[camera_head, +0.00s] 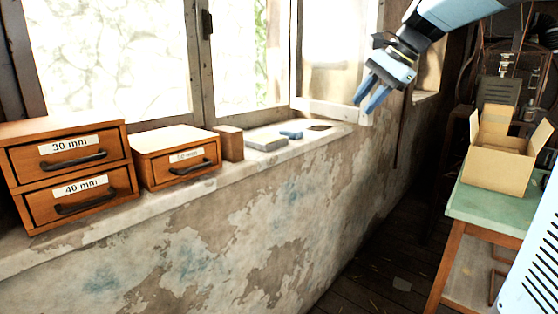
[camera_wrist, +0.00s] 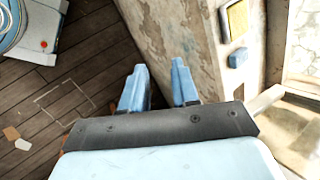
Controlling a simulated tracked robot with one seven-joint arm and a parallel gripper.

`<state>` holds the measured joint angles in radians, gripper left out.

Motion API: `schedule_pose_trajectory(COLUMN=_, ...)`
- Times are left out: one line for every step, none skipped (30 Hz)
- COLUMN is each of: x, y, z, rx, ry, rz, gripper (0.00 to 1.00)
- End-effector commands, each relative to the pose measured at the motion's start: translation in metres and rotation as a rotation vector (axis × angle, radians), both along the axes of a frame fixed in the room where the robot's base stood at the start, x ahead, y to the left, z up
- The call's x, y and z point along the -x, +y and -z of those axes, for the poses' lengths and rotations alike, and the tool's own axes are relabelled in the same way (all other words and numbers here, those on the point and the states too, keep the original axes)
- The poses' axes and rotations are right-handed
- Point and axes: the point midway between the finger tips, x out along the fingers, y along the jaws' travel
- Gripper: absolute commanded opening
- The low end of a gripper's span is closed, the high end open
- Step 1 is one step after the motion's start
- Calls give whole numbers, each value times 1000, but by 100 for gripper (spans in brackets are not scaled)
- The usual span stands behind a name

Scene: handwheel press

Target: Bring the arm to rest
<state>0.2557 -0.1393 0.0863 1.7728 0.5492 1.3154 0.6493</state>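My gripper (camera_head: 369,93) is raised in front of the window in the head view, with its blue fingers pointing down and to the left. In the wrist view the two blue fingers (camera_wrist: 160,88) stand apart with a clear gap between them. The gripper is open and nothing is between the fingers. It hangs in free air, apart from the sill and the wall.
Wooden drawer boxes (camera_head: 66,170) and a small single-drawer box (camera_head: 177,156) stand on the window sill (camera_head: 215,180). A grey block (camera_head: 266,143) and a blue piece (camera_head: 291,135) lie there too. An open cardboard box (camera_head: 497,165) stands on the green table (camera_head: 485,206) at right. The floor (camera_head: 385,265) between is mostly clear.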

Motion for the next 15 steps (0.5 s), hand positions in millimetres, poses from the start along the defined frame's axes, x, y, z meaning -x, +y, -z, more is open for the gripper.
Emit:
schedule_pose_trajectory(x=17, y=3, z=6, rx=43, ry=-23, rz=-30, gripper=30)
schedule_pose_trajectory(x=26, y=4, z=10, rx=71, ry=-38, rz=-48, gripper=30)
schedule_pose_trajectory(x=38, y=4, z=16, rx=107, ry=-57, rz=-75, gripper=30)
schedule_pose_trajectory(x=47, y=4, z=21, rx=135, ry=-71, rz=-94, gripper=30)
schedule_pose_trajectory(x=56, y=4, z=26, rx=162, ry=-84, rz=-115, gripper=30)
schedule_pose_trajectory(x=67, y=4, z=32, rx=199, ry=-103, rz=-143, gripper=30)
schedule_pose_trajectory(x=76, y=3, z=37, rx=227, ry=-116, rz=-165, gripper=30)
schedule_pose_trajectory(x=85, y=3, z=42, rx=254, ry=-131, rz=-188, gripper=30)
schedule_pose_trajectory(x=96, y=2, z=49, rx=290, ry=-148, rz=-219, gripper=30)
schedule_pose_trajectory(x=105, y=1, z=54, rx=318, ry=-163, rz=-240, gripper=30)
schedule_pose_trajectory(x=114, y=0, z=59, rx=343, ry=-175, rz=-265, gripper=30)
schedule_pose_trajectory(x=125, y=-1, z=66, rx=380, ry=-193, rz=-297, gripper=30)
schedule_pose_trajectory(x=133, y=-3, z=72, rx=407, ry=-205, rz=-321, gripper=30)
schedule_pose_trajectory(x=142, y=-4, z=78, rx=433, ry=-219, rz=-346, gripper=30)
schedule_pose_trajectory(x=153, y=-6, z=85, rx=468, ry=-236, rz=-380, gripper=30)
